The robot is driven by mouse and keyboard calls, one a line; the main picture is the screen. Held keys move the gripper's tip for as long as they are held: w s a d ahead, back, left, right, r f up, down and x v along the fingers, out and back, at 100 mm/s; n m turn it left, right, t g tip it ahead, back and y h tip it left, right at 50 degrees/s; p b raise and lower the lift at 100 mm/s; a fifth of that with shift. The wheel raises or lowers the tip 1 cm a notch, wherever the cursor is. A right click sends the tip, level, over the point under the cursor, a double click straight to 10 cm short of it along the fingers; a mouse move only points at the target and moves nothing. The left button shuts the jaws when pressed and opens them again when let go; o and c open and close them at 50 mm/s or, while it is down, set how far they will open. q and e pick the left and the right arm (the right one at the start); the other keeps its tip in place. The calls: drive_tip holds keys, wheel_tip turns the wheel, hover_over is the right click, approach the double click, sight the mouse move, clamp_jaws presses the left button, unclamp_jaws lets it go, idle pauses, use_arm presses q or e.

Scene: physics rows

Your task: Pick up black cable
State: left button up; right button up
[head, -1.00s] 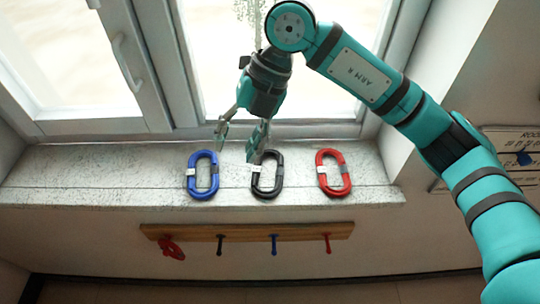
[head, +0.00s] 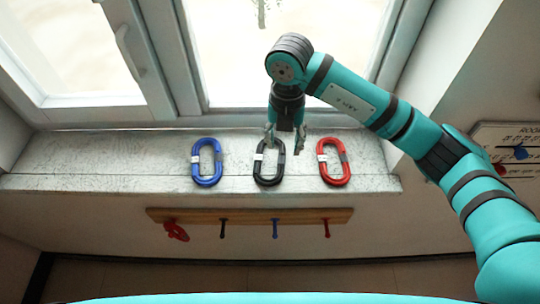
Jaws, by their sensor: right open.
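The black cable (head: 269,179) is a coiled oval loop with a pale band on its left side. It lies on the window sill between a blue loop and a red loop. My right gripper (head: 285,146) is open and points down at the far end of the black cable. Its fingers appear on either side of that end, the left finger overlapping the cable's upper left in the picture. I cannot tell whether they touch it. My left gripper is not in view.
A blue cable (head: 207,180) lies left and a red cable (head: 346,176) right on the grey sill (head: 100,165). Below hangs a wooden rail (head: 250,215) with several coloured pegs and a red item (head: 177,231) at its left end. The window stands behind.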

sight(281, 159)
drive_tip(key=f+p, duration=0.2)
drive_tip(key=f, duration=0.1)
drive_tip(key=s+f, duration=0.1)
drive_tip(key=shift+a+f+p, duration=0.2)
drive_tip(key=shift+f+p, duration=0.15)
drive_tip(key=shift+p, duration=0.05)
drive_tip(key=shift+w+f, duration=0.1)
drive_tip(key=shift+f, duration=0.25)
clamp_jaws()
